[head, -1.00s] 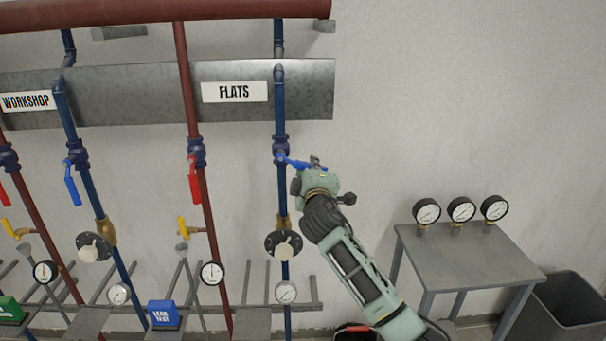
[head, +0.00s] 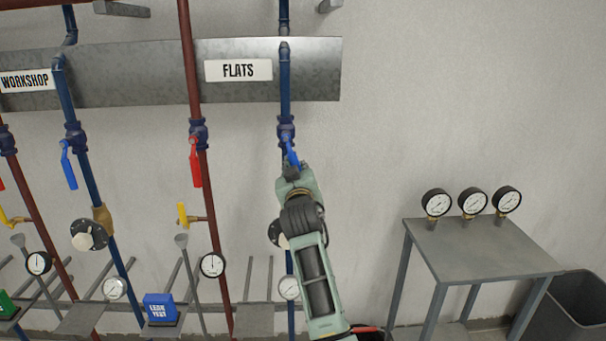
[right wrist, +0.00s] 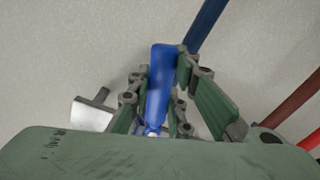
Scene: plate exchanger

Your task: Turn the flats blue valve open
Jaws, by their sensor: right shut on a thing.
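The flats blue valve (head: 286,132) sits on the blue pipe below the FLATS label (head: 238,70). Its blue handle (head: 292,153) points down and slightly right, close to in line with the pipe. My right gripper (head: 291,170) is shut on the handle's lower end. In the right wrist view the blue handle (right wrist: 160,85) stands between the two green fingers, with the blue pipe behind it. My gripper hides the handle's tip and part of the pipe below. My left gripper is not in view.
A red-handled valve (head: 196,160) is on the red pipe to the left. A round flange (head: 275,233) is partly hidden behind my right arm. A grey table (head: 480,250) with gauges and a dark bin (head: 575,310) stand at right.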

